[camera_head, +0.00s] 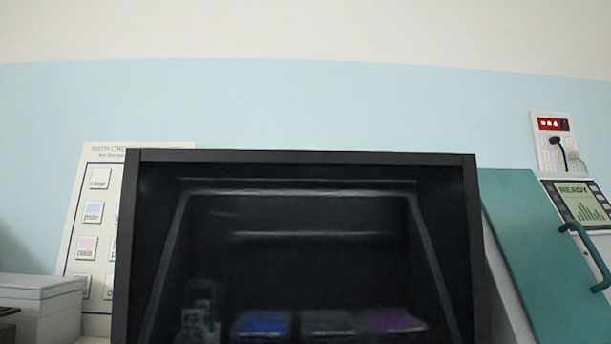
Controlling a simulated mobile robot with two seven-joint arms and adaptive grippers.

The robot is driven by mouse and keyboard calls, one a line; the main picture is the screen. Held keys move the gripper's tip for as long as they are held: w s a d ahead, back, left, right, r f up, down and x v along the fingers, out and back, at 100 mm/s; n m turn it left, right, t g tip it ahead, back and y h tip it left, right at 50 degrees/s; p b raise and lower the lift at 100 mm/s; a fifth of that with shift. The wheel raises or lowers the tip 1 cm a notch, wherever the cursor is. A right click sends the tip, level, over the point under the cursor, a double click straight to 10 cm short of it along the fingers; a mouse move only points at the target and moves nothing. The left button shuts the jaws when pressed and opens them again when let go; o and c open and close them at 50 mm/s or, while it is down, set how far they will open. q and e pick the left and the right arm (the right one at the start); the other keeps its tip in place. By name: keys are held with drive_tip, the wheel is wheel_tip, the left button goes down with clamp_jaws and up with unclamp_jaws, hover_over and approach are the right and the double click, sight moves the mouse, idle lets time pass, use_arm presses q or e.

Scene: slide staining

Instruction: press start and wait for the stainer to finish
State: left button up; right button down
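A large dark-framed cabinet (300,156), which looks like the stainer, fills the middle of the view, with a dark see-through front. Behind that front, low down, are a blue tray (263,325), a greyish tray (328,324) and a purple tray (394,322). A pale, blurred holder-like shape (199,318) stands to their left. The lower part of the cabinet is cut off, and no start button can be made out. Neither of my grippers is in view.
At right is a machine with a teal lid (530,250), a handle (588,255) and a screen (578,203) reading READY. A wall socket panel (552,140) is above it. At left are a chart board (92,180) and a grey box (45,308).

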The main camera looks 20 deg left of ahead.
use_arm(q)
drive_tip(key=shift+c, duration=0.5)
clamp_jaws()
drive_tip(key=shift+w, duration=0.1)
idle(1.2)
